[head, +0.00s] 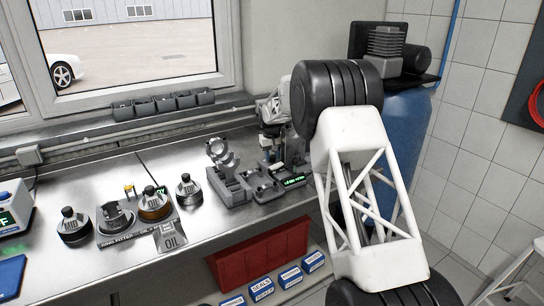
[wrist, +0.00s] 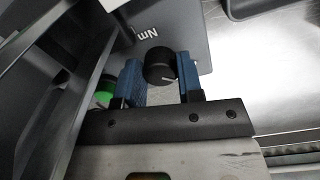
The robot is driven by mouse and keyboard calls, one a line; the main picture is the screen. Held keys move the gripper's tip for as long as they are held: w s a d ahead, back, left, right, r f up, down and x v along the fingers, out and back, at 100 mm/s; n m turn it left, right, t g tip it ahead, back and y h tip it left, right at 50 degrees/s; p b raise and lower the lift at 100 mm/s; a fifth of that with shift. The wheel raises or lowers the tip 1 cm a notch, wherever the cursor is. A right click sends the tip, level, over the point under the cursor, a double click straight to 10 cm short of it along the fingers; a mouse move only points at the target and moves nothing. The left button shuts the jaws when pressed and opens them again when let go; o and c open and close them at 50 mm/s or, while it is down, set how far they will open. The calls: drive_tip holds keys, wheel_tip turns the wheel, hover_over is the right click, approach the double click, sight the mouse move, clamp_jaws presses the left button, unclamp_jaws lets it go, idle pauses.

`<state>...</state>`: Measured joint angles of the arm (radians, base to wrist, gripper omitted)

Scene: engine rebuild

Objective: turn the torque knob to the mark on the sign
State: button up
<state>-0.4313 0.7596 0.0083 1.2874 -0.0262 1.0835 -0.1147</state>
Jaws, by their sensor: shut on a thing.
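The torque knob (wrist: 159,65) is black and round with a pale pointer line on its face. It stands on a grey panel (wrist: 193,45) marked "Nm" in the wrist view. My gripper (wrist: 159,76) has blue fingers on either side of the knob and is shut on it. In the head view a small device with a lit green display (head: 293,181) stands at the right end of the bench; its text is too small to read. My arm hides part of that area. I cannot make out a sign with a torque mark in either view.
A green button (wrist: 104,97) is left of the fingers. Dark structure fills the wrist view's left side. On the steel bench (head: 75,270) stand a grey fixture (head: 228,182), several oil-type cans, including one dark can (head: 188,190), and an "OIL" card (head: 170,238). The bench front is mostly clear.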

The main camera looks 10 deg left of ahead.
drive_tip(key=shift+m, duration=0.7)
drive_tip(key=o, duration=0.9)
drive_tip(key=shift+n, duration=0.3)
